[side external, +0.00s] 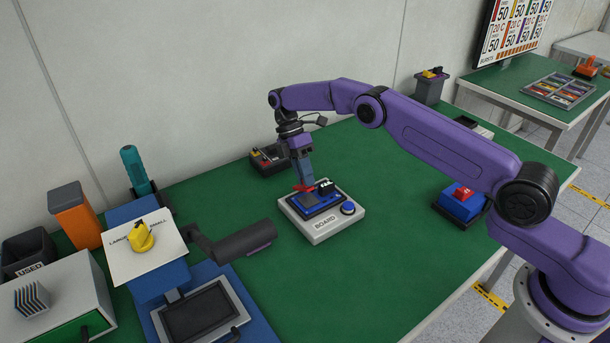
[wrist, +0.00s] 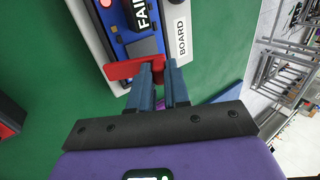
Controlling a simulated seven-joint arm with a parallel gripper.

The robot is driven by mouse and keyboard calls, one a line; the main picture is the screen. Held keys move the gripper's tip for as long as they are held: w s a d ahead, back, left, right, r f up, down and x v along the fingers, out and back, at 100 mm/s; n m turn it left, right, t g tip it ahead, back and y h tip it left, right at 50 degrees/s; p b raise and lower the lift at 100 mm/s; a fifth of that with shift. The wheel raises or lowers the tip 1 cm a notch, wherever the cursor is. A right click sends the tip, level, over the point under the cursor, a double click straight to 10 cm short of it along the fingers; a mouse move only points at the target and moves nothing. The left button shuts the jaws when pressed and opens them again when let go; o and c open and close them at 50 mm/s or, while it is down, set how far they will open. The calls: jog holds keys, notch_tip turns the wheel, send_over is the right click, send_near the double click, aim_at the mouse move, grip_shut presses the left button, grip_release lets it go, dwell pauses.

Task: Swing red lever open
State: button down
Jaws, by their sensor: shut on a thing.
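The red lever (wrist: 128,69) lies across the near end of the board unit in the wrist view. It also shows as a small red bar (side external: 303,188) under my gripper in the side external view. My gripper (wrist: 158,72) is shut on the lever's end, with one finger on each side. In the side external view my gripper (side external: 306,184) points down at the unit's left part. The board unit (side external: 322,226) is a white base labelled BOARD, with a blue fixture, a black FAIL block (side external: 326,187) and a blue button (side external: 348,208).
A yellow-knob selector panel (side external: 150,252), a dark grey cylindrical device (side external: 233,243) and a blue-framed screen stand to the left. A blue box with a red switch (side external: 462,198) is at the right. A dark box (side external: 268,160) sits behind the unit. Green table around the unit is clear.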

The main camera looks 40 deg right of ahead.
dwell(0.4)
jog(key=c, duration=1.1)
grip_release()
notch_tip(320, 180, up, 4)
jog(key=shift+s+f, duration=0.1)
jog(key=shift+f, duration=0.15)
jog(key=shift+s+d+r, duration=0.1)
jog(key=shift+s+r, duration=0.3)
jog(key=shift+r, duration=0.1)
jog(key=shift+s+d+r, duration=0.45)
jog(key=shift+s+r, duration=1)
jog(key=shift+s, duration=0.65)
jog(key=shift+s+d+r, duration=0.45)
jog(key=shift+s+r, duration=0.95)
jog(key=shift+s, duration=0.75)
jog(key=shift+s+d+r, duration=0.45)
jog(key=shift+s+r, duration=1)
jog(key=shift+s, duration=0.65)
